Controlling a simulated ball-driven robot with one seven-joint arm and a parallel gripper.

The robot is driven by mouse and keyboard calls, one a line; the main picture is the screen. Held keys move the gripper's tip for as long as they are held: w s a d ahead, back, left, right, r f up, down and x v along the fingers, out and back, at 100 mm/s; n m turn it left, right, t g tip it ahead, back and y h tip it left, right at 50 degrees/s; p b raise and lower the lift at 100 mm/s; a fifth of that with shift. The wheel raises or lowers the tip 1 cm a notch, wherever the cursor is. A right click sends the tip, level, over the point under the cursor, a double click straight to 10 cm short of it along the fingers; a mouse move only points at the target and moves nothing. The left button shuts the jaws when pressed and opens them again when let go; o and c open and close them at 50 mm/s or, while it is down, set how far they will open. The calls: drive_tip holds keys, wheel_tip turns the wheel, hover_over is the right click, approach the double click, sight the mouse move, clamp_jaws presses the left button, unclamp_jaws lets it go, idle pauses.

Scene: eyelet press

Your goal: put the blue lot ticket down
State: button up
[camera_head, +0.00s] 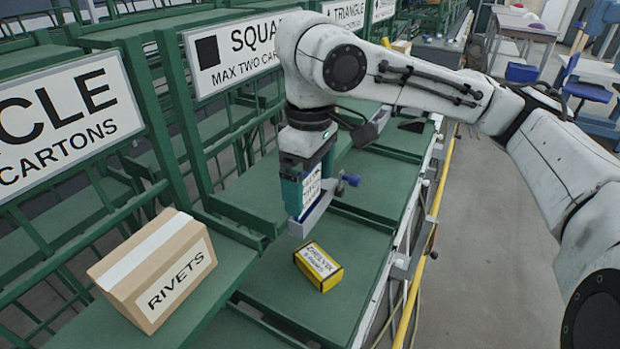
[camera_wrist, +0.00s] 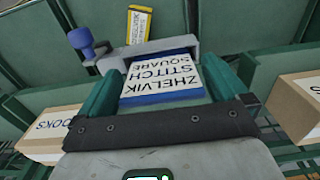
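The blue lot ticket (camera_head: 311,188) is a blue block with a white printed face. In the wrist view the ticket (camera_wrist: 163,80) reads "ZHELVIK STITCH SQUARE" and sits between the teal fingers of my gripper (camera_wrist: 163,88). The fingers appear shut on its sides. In the head view my gripper (camera_head: 306,190) points down and holds the ticket above the green shelf (camera_head: 360,190). A grey bracket (camera_wrist: 150,52) with a blue knob (camera_wrist: 82,40) lies along the ticket's far edge; I cannot tell whether they are joined.
A yellow-and-black carton (camera_head: 318,266) lies on the shelf just below my gripper. A brown "RIVETS" carton (camera_head: 155,270) stands on the left shelf. A "SQUARE" sign (camera_head: 235,50) hangs on the green rack behind.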

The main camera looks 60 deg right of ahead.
wheel_tip(320, 180, up, 12)
drive_tip(key=shift+r, duration=0.2)
idle(0.4)
idle(2.3)
